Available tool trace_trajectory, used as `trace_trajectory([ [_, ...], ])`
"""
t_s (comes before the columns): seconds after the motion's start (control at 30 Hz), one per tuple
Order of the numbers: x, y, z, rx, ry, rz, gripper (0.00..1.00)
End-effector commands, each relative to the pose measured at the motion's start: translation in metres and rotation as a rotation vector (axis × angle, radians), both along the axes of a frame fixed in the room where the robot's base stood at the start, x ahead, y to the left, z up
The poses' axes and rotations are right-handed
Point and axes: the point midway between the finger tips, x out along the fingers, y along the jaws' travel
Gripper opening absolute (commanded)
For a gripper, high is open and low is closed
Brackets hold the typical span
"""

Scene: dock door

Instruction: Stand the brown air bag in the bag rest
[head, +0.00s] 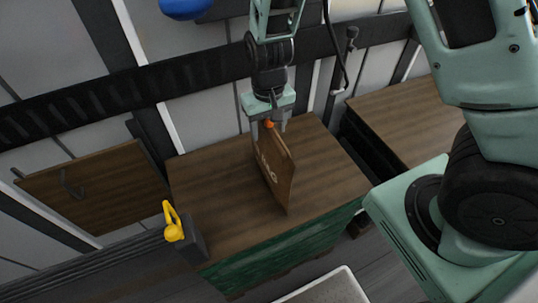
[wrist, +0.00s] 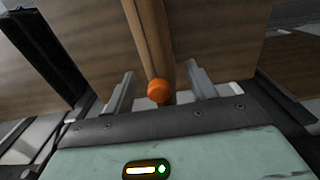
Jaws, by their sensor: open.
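The brown air bag (head: 275,178), a flat panel with white lettering, stands on edge on the wooden top of a green-sided crate (head: 225,195). Its orange cap (head: 269,124) is at the end by my gripper. My gripper (head: 268,130) is open, with one finger on each side of that end. In the wrist view, the bag's narrow edge (wrist: 150,40) and the orange cap (wrist: 158,91) lie between the spread fingers (wrist: 160,75), with gaps on both sides. I cannot make out a bag rest; the bag's far lower side is hidden.
A dark box with a yellow tool (head: 173,230) stands at the crate's front left corner. A wooden board (head: 95,190) is at the left. Another wood-topped stack (head: 410,115) is at the right. A dark rail (head: 180,73) crosses the wall behind. Bare wood surrounds the bag.

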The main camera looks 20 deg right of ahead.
Motion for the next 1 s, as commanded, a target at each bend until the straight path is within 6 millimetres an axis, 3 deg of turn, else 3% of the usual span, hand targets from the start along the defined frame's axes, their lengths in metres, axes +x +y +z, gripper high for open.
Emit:
trace_trajectory([
  [0.2, 0.001, 0.000, -0.026, 0.000, 0.001, -0.003, 0.56],
  [0.5, 0.001, 0.000, -0.030, 0.001, -0.001, -0.001, 0.56],
  [0.7, 0.001, 0.000, -0.029, 0.001, -0.001, -0.001, 0.01],
  [1.0, 0.001, 0.000, -0.028, 0.001, -0.002, -0.001, 0.00],
])
